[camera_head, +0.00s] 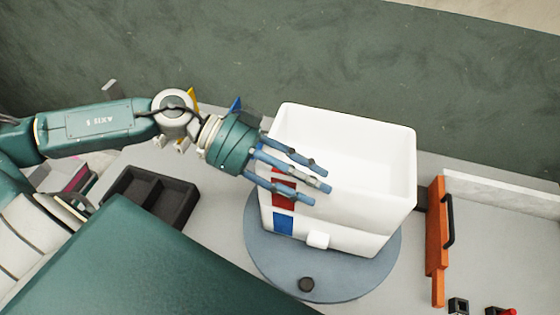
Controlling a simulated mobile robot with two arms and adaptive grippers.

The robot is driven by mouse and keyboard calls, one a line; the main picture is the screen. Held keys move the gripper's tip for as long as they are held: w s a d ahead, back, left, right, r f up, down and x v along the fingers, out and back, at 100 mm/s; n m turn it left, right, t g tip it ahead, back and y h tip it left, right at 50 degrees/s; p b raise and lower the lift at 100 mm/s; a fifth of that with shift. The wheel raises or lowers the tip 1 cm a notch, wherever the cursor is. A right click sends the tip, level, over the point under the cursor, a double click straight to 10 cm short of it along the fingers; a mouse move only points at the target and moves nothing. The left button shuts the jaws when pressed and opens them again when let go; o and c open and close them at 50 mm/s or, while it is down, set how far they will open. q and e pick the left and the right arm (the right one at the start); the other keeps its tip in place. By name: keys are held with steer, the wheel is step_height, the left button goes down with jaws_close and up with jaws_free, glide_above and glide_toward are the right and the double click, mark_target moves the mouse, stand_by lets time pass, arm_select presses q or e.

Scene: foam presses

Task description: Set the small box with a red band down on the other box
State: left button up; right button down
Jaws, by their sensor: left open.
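A large white open-topped box (345,235) stands on a round blue-grey turntable (375,282). A red patch (284,198) and a blue patch (284,223) show on its left front side. My left gripper (319,186) comes in from the left with its blue fingers spread and open. They overlap the box's left rim and part of its opening in the view, and I cannot tell whether they touch it. I see nothing held between them. I cannot make out a separate small box with a red band. My right gripper is not in view.
A black two-compartment tray (150,197) lies on the grey table to the left. An orange panel with a black handle (436,240) stands to the right, beside a white-walled area. Small black parts (458,306) lie at the lower right. A green wall is behind.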

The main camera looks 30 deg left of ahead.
mark_target(257, 168)
arm_select(q)
steer(key=shift+v, duration=5.4)
steer(key=shift+r, duration=0.1)
